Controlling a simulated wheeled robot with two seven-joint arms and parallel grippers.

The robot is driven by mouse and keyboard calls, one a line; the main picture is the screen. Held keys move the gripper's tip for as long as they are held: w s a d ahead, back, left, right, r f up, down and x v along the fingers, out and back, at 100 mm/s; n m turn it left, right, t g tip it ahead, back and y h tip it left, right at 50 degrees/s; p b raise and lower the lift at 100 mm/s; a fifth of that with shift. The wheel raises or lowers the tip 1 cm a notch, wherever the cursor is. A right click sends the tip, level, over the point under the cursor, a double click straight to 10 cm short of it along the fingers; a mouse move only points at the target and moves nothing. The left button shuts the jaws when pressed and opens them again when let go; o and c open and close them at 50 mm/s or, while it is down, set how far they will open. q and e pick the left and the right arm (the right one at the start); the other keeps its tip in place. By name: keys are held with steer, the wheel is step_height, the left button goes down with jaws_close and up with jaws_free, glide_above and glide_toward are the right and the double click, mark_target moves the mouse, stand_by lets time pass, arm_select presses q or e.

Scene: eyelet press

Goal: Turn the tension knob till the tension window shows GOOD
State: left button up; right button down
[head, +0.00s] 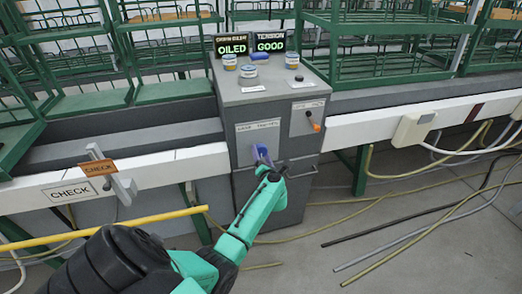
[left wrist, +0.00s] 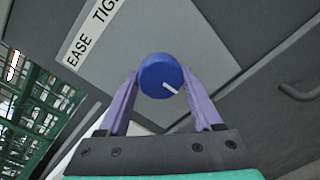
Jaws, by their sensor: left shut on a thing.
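The tension window (head: 270,42) on top of the grey cabinet reads GOOD in lit green letters. The tension knob is a round blue knob (left wrist: 160,72) with a white pointer line, on a grey plate on the cabinet's front. In the left wrist view its pointer aims to the lower right. My left gripper (head: 262,158) has its purple fingers on either side of the knob and is shut on it. In the head view the fingers and arm hide much of the knob. My right gripper is not in view.
The grey cabinet (head: 268,98) carries a second window (head: 233,45) reading OILED and several small jars. An orange-tipped lever (head: 315,125) sits on its front, right of the knob. A CHECK sign (head: 70,191) is at left. Hoses lie on the floor at right.

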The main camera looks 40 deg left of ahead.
arm_select(q)
steer(key=shift+f+m, duration=0.15)
steer(key=shift+m, duration=0.25)
steer(key=o, duration=1.4)
steer(key=shift+c, duration=0.2)
steer(key=p+v, duration=0.2)
steer(key=v, duration=0.1)
steer(key=p+v, duration=0.1)
steer(key=v, duration=0.1)
steer(key=shift+w+r, duration=0.1)
steer(key=shift+r, duration=0.2)
steer(key=p, duration=0.2)
glide_toward(261, 152)
steer(key=v, duration=0.5)
steer(key=shift+f, duration=0.15)
